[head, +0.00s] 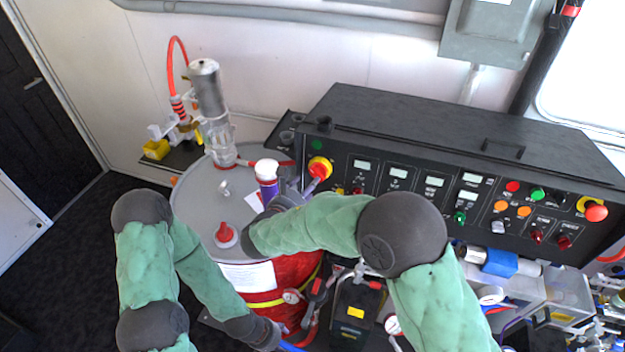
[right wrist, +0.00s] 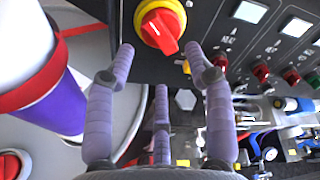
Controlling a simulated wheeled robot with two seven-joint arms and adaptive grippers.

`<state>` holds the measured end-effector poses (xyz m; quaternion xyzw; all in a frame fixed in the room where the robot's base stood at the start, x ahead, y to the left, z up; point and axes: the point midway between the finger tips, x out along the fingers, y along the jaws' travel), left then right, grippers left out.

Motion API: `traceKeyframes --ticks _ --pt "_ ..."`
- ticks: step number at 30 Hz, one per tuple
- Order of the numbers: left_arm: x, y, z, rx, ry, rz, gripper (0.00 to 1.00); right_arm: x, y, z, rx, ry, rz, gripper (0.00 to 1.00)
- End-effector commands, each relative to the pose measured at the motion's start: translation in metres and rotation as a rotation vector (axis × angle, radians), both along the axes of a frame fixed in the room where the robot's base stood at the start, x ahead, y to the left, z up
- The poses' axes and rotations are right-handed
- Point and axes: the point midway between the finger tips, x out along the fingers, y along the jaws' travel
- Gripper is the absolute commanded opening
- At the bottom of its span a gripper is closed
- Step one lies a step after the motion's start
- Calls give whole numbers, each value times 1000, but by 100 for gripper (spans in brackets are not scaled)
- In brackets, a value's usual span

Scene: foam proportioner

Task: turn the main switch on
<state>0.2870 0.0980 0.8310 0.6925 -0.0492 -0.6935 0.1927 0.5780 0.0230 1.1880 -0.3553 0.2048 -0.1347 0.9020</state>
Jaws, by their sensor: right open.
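The main switch is a red rotary knob on a yellow round plate (head: 319,168), at the left end of the black control panel (head: 400,185). In the right wrist view the switch (right wrist: 160,30) is at the top centre, with its red handle slanted. My right gripper (head: 304,187) is just below and left of it. In the right wrist view its lavender fingers (right wrist: 160,70) are spread open with nothing between them, pointing at the switch. The fingertips look close to the knob, but I cannot tell whether they touch. My left arm hangs at the lower left; its fingers cannot be made out.
A grey drum lid (head: 195,195) with a pump (head: 208,95) and a purple-and-white cylinder (head: 267,180) lies left of the panel. A red emergency button (head: 596,213) is at the panel's far right. Hoses and gauges crowd the space below.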

Motion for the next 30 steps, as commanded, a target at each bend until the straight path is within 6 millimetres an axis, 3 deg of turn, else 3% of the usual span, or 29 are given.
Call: traceKeyframes --ticks 9,21,22,27,30 --pt "0 0 -1 0 0 0 62 38 -17 -12 2 1 -1 53" --pt "0 0 -1 0 0 0 62 45 -20 -14 1 1 0 53" --pt "0 0 -1 0 0 0 62 45 -20 -14 1 1 0 51" --pt "0 0 -1 0 0 0 62 44 -20 -14 2 1 0 3" --pt "0 0 -1 0 0 0 62 44 -20 -14 2 1 0 0"
